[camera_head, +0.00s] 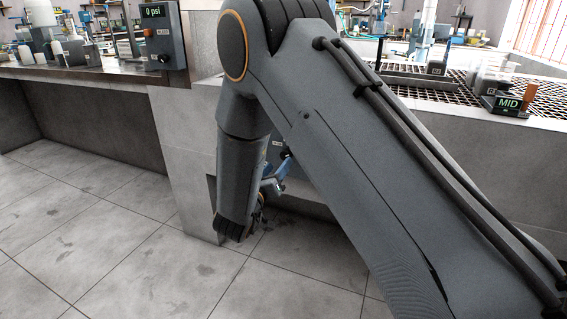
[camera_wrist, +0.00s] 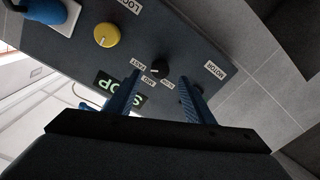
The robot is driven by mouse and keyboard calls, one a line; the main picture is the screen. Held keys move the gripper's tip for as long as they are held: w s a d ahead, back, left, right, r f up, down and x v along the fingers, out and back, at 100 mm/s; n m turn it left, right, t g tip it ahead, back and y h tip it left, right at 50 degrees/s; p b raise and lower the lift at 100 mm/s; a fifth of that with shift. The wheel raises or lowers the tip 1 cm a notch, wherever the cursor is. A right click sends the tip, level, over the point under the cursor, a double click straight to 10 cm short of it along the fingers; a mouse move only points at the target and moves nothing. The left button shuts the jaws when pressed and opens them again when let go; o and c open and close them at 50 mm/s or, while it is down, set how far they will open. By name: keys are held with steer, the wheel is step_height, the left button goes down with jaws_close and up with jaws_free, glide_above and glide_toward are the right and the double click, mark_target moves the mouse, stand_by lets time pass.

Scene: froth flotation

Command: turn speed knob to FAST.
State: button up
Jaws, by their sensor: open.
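In the wrist view, a small black knob (camera_wrist: 159,68) sits on a dark grey panel (camera_wrist: 185,40). White labels FAST, MID and SLOW lie around one side of it, and a MOTOR label (camera_wrist: 215,70) is to its right. I cannot tell for sure which label its mark points at. My gripper (camera_wrist: 160,78) is open, with blue fingers on either side of the knob in the picture; whether they reach it is unclear. A green-lettered display (camera_wrist: 105,80), apparently STOP, is partly hidden by the left finger. In the head view, my arm hides most of this panel.
A yellow knob (camera_wrist: 106,35) and a blue-handled part (camera_wrist: 42,10) are on the same panel. The tiled floor is clear.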

mark_target(285, 157)
steer(key=shift+b+x, duration=0.4)
steer(key=shift+x, duration=2.7)
steer(key=c, duration=1)
steer(key=shift+c, duration=0.2)
